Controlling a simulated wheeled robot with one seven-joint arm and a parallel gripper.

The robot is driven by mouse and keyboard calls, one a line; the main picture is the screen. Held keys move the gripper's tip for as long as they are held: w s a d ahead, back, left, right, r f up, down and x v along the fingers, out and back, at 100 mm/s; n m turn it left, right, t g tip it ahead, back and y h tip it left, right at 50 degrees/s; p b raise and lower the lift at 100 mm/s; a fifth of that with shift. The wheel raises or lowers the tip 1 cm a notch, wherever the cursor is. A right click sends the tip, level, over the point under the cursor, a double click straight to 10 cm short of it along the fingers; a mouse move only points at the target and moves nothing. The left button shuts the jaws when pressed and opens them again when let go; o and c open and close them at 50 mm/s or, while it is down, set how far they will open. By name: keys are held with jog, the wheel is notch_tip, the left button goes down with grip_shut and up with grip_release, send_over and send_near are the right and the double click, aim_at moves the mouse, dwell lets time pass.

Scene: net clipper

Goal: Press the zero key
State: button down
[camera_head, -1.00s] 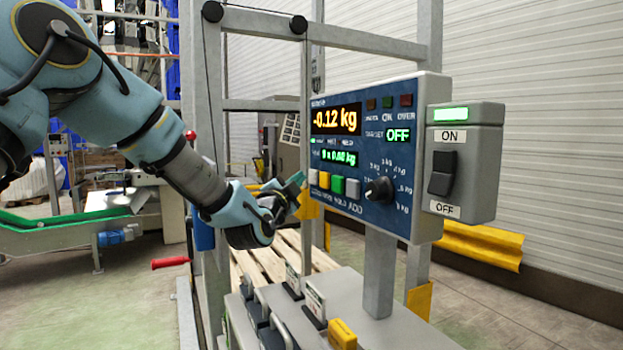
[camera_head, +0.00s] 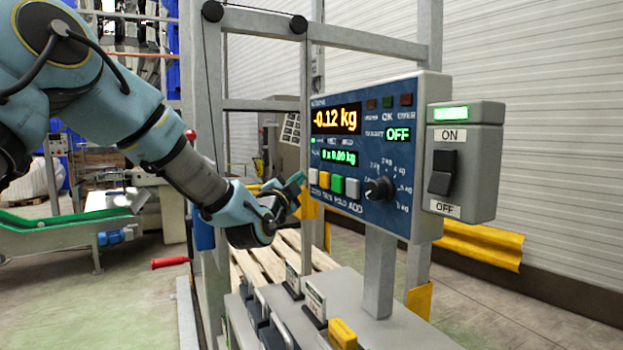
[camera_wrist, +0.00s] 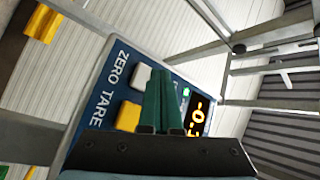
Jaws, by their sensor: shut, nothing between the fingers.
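The white zero key (camera_head: 313,176) is the leftmost of a row of keys on the blue scale panel (camera_head: 340,208). In the wrist view the white key (camera_wrist: 142,76) sits beside the word ZERO. My gripper (camera_head: 299,179) is shut and empty, just left of the panel's key row. In the wrist view its green fingertips (camera_wrist: 163,73) are together, over the panel just right of the white key and partly overlapping the key area. I cannot tell whether they touch the panel. The main display (camera_head: 337,119) reads -0.12 kg.
The yellow tare key (camera_head: 325,180) is right beside the zero key, then the green key (camera_head: 338,184) and a grey key (camera_head: 353,188). A black knob (camera_head: 379,190) and a grey ON/OFF switch box (camera_head: 465,162) are farther right. A grey upright post (camera_head: 212,120) stands behind my forearm.

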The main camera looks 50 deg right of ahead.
jog(key=shift+d, duration=0.15)
jog(key=shift+s+d+b, duration=0.15)
jog(key=shift+d+b, duration=0.05)
jog(key=shift+b, duration=0.2)
jog(key=shift+s+d+b, duration=0.15)
jog(key=shift+d+b, duration=0.15)
jog(key=shift+d, duration=0.1)
dwell(0.5)
jog(key=shift+a, duration=0.15)
jog(key=shift+w+a+b, duration=0.3)
jog(key=shift+a+b, duration=0.25)
jog(key=shift+a, duration=0.1)
jog(key=shift+a, duration=0.1)
jog(key=shift+w+a+b, duration=0.3)
jog(key=shift+a+b, duration=0.05)
jog(key=shift+a, duration=0.4)
jog(key=shift+w+a+b, duration=0.3)
jog(key=shift+a+b, duration=0.1)
jog(key=shift+a, duration=0.3)
jog(key=shift+w+a+b, duration=0.3)
jog(key=shift+a+b, duration=0.05)
jog(key=shift+a, duration=0.4)
jog(key=shift+w, duration=0.1)
